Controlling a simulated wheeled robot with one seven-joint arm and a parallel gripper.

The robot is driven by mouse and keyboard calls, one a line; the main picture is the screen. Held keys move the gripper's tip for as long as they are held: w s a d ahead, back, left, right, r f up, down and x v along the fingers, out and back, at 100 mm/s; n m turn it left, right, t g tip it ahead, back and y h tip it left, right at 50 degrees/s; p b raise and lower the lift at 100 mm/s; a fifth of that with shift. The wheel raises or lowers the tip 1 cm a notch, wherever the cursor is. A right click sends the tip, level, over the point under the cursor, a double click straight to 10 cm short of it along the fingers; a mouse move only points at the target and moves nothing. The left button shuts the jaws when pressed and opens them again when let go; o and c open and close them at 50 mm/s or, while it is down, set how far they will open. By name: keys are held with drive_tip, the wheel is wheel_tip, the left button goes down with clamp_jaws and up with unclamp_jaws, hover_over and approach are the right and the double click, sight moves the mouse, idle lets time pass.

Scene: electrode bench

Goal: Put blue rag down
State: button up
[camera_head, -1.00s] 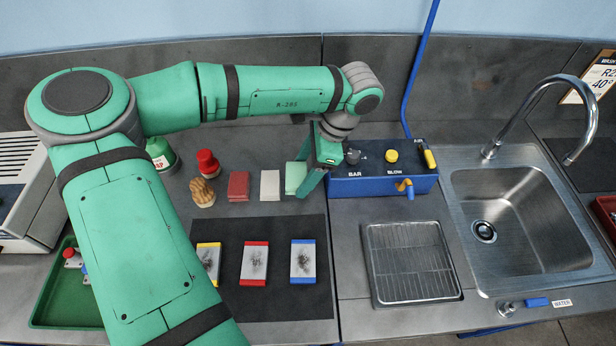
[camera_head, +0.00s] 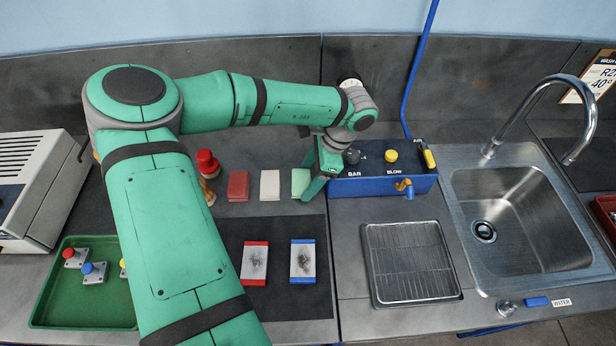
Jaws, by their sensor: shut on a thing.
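My gripper (camera_head: 312,192) points down at the right end of a row of small folded cloths, left of the blue box. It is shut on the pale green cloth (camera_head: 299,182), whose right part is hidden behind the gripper. The cloth is at or just above the bench; I cannot tell if it touches. No clearly blue rag shows. A white cloth (camera_head: 270,185) and a red cloth (camera_head: 238,186) lie flat to its left.
The blue box (camera_head: 375,184) with knobs and a tap stands close right of my gripper. In front, a dark mat (camera_head: 280,305) holds stained plates. A wire rack (camera_head: 411,262), sink (camera_head: 520,225) and green tray (camera_head: 95,312) lie further off. A red-topped item (camera_head: 207,162) stands left.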

drive_tip(key=shift+f, duration=0.35)
drive_tip(key=shift+s+f, duration=0.15)
drive_tip(key=shift+f, duration=0.2)
drive_tip(key=o, duration=1)
drive_tip(key=shift+f, duration=0.1)
drive_tip(key=shift+r, duration=0.65)
drive_tip(key=v, duration=1.2)
drive_tip(key=shift+r, duration=0.2)
